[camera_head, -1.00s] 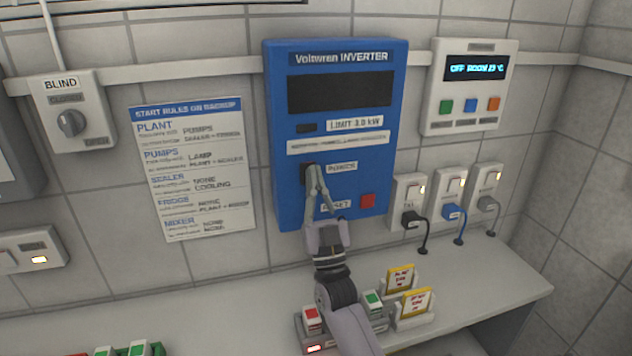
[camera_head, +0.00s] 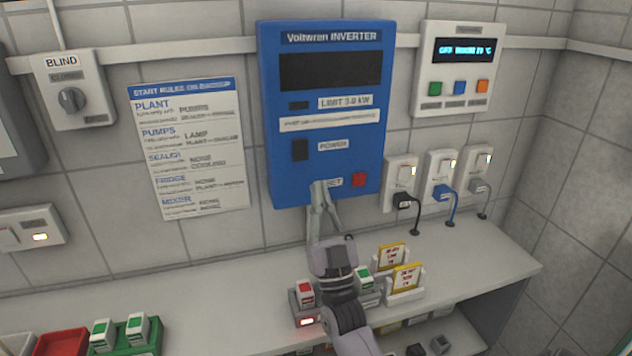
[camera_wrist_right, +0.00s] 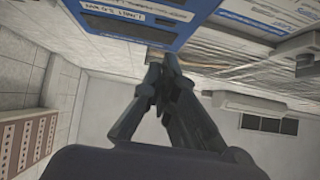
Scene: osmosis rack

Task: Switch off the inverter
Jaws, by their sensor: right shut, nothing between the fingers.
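The blue inverter (camera_head: 270,120) hangs on the tiled wall in the head view. Its upper display (camera_head: 330,70) is dark. A black power switch (camera_head: 300,150) sits left of the POWER label, and a red button (camera_head: 359,180) sits at the lower right beside the RESET label. My right gripper (camera_head: 319,186) is shut and empty, with its fingertips in front of the inverter's lower edge, below the switch and partly over the RESET label. In the right wrist view the closed fingers (camera_wrist_right: 160,62) point toward the blue inverter (camera_wrist_right: 135,22). My left gripper is out of view.
A control panel (camera_head: 458,55) with a lit display hangs to the right. Several plugs and sockets (camera_head: 440,172) are below it. A rules sheet (camera_head: 190,145) and a BLIND knob (camera_head: 72,100) are to the left. The bench below holds holders with yellow cards (camera_head: 405,280).

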